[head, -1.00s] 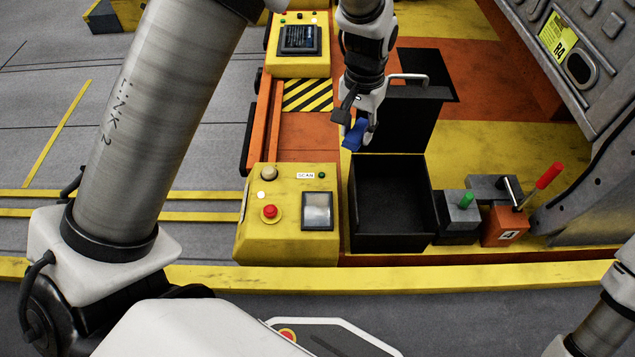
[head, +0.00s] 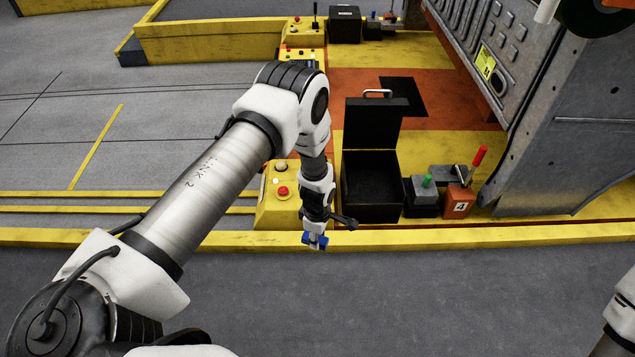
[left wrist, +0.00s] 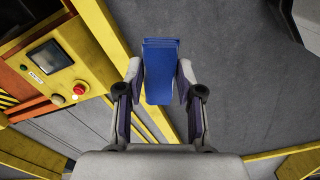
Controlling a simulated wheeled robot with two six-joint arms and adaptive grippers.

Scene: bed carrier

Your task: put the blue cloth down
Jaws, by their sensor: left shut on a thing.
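The blue cloth (head: 316,241) is held in my left gripper (head: 314,240), which points down near the yellow front rail in the head view. In the left wrist view the folded blue cloth (left wrist: 160,72) sits between the two fingers of the left gripper (left wrist: 160,82), with grey floor and the yellow rail behind it. The cloth's height above the floor is hard to tell. My right gripper is not in view; only part of the right arm shows at the right edge.
An open, empty-looking black box (head: 370,188) with its lid up stands behind the yellow rail (head: 450,237). A yellow control panel (head: 275,207) is left of it, partly behind my arm. An orange block with a red lever (head: 459,203) is at right. Grey floor (head: 430,300) in front is clear.

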